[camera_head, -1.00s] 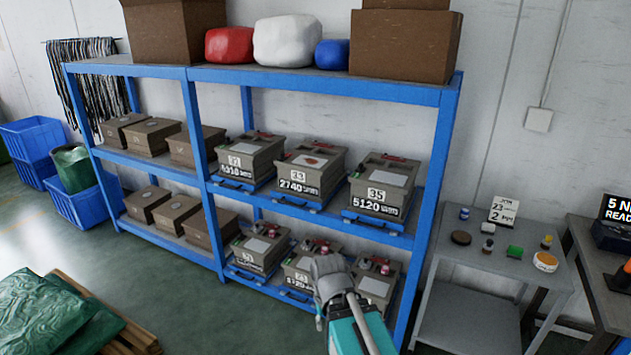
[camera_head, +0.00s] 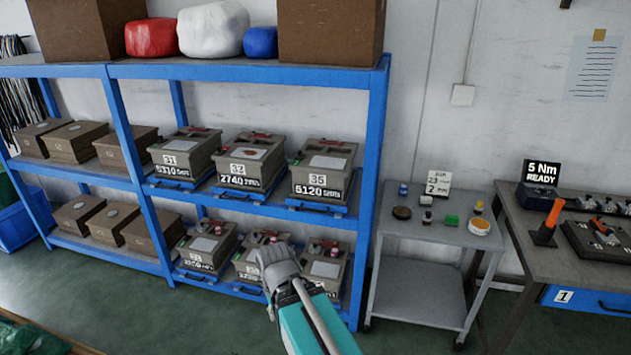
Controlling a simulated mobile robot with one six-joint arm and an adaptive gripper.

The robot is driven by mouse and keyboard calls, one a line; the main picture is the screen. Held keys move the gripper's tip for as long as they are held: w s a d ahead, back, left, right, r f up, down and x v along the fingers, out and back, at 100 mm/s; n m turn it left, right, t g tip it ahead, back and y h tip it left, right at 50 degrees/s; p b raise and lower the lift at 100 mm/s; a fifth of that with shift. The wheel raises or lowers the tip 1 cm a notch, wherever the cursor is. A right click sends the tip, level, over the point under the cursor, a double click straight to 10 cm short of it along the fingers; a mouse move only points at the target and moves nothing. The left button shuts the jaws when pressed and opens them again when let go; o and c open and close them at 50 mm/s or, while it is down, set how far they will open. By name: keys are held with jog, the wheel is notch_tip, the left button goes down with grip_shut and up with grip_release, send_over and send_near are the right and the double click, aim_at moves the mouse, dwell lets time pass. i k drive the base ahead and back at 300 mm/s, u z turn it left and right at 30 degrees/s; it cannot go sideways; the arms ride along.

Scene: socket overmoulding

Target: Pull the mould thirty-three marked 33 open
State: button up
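Grey-brown moulds sit on blue pull-out trays on the blue rack. On the middle shelf, the left mould (camera_head: 184,158) reads 31 and the right mould (camera_head: 324,172) reads 35. The mould between them (camera_head: 250,165) has a label that looks like 33 or 32, with 2740 below; the last digit is blurred. Its tray (camera_head: 238,197) is pushed in. Lower moulds (camera_head: 205,247) have small labels I cannot read surely. My gripper (camera_head: 272,258) appears in front of the lower middle mould, below the middle shelf and partly covering that mould. Its finger opening is not clear.
A grey trolley (camera_head: 418,300) with small jars stands right of the rack. A workbench (camera_head: 526,212) with a display reading "5 Nm READY" (camera_head: 541,173) is at the far right. Plain brown boxes (camera_head: 75,142) fill the rack's left bay. Floor before the rack is clear.

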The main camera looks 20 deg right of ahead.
aim_at(251, 166)
jog(key=u, duration=0.3)
jog(key=i, duration=0.95)
jog(key=z, duration=0.4)
